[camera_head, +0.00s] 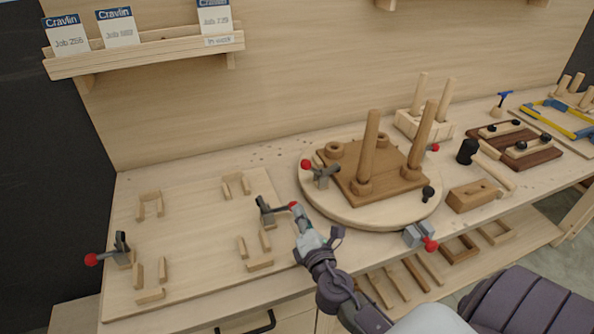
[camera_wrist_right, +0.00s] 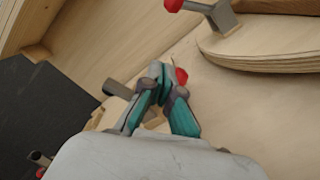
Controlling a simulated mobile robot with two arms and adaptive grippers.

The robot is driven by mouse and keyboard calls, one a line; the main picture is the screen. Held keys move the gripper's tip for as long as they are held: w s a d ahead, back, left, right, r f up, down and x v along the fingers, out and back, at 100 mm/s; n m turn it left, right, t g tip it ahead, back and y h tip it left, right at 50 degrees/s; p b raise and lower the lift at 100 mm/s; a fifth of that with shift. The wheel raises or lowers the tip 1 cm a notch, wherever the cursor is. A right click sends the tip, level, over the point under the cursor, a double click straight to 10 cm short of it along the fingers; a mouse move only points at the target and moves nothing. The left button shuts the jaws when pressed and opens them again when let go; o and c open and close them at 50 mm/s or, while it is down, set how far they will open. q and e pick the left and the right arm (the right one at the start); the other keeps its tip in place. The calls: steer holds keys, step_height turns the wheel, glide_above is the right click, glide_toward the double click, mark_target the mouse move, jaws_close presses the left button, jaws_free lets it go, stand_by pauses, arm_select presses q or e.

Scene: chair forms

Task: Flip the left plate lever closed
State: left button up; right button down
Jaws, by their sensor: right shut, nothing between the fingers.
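The left plate (camera_head: 195,225) is a pale board with several small wooden stops. A lever clamp (camera_head: 265,212) stands on its right side, its dark lever reaching right to a red knob (camera_head: 293,205). Another clamp (camera_head: 122,246) sits at its left edge, its red knob (camera_head: 92,260) low and outward. My right gripper (camera_head: 299,212) is shut and empty, its tips at the right clamp's knob; I cannot tell whether they touch. In the right wrist view the red knob (camera_wrist_right: 181,76) shows beside the teal fingertips (camera_wrist_right: 163,80), which partly hide the lever. My left gripper is out of view.
A round turntable (camera_head: 340,217) with a brown plate, upright legs and red-knobbed clamps stands just right of my gripper. A card shelf (camera_head: 150,55) hangs on the back panel. Wooden parts and tools lie at the right. The left plate's middle is clear.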

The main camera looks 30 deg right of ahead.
mark_target(306, 165)
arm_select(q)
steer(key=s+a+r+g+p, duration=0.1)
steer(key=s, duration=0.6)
arm_select(e)
steer(key=x, duration=0.4)
steer(key=shift+w+d+r, duration=0.1)
steer(key=shift+w+r, duration=0.2)
steer(key=shift+r, duration=0.05)
steer(key=x, duration=0.3)
steer(key=shift+w+d+f+p, duration=0.15)
steer(key=shift+w+f+p, duration=0.1)
steer(key=shift+w+p, duration=0.15)
steer(key=d+r+m+p, duration=0.2)
steer(key=d+r+m, duration=0.1)
steer(key=d+r, duration=0.1)
steer(key=shift+d+p, duration=0.25)
steer(key=shift+p, duration=0.15)
steer(key=shift+s+d+r+m, duration=0.1)
steer(key=shift+d+r+m, duration=0.4)
steer(key=shift+m, duration=0.5)
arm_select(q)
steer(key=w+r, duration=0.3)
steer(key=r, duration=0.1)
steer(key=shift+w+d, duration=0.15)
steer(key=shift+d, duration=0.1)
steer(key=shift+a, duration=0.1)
arm_select(e)
steer(key=shift+f, duration=0.2)
